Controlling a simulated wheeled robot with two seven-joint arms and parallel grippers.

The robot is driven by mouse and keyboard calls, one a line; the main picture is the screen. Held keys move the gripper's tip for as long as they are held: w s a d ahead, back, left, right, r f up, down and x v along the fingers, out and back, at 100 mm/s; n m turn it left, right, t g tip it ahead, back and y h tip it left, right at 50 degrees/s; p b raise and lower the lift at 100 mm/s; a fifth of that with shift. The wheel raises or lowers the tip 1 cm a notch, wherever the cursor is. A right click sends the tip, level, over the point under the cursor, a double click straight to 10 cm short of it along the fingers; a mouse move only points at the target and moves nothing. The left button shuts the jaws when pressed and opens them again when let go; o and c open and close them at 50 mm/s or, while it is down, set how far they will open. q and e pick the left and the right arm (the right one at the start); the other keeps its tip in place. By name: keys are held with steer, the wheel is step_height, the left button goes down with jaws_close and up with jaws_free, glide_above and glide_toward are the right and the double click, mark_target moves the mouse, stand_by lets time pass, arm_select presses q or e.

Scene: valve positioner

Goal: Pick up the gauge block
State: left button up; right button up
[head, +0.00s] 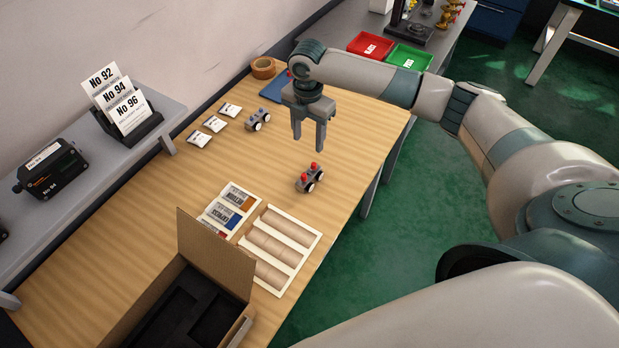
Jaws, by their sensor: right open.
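Two small grey blocks with round white-faced gauges sit on the wooden table. One gauge block (306,182) has red caps on top and lies near the right edge of the table. My left gripper is not in view.
Several small labelled packets (214,124) lie left of the grey block. A blue item (273,90) and a tape roll (263,67) lie behind. A white tray (316,236) and an open cardboard box (216,250) stand in front. Red (370,46) and green (409,57) trays are at the back.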

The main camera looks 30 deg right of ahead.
steer(key=b, duration=0.9)
glide_above(309, 175)
step_height(309, 175, down, 10)
steer(key=shift+w+a+f, duration=0.1)
steer(key=shift+f, duration=0.1)
steer(key=shift+f+b, duration=0.6)
steer(key=shift+f, duration=0.15)
steer(key=shift+f, duration=0.1)
step_height(309, 175, down, 5)
steer(key=b, duration=0.6)
steer(key=shift+c, duration=0.5)
steer(key=c, duration=1)
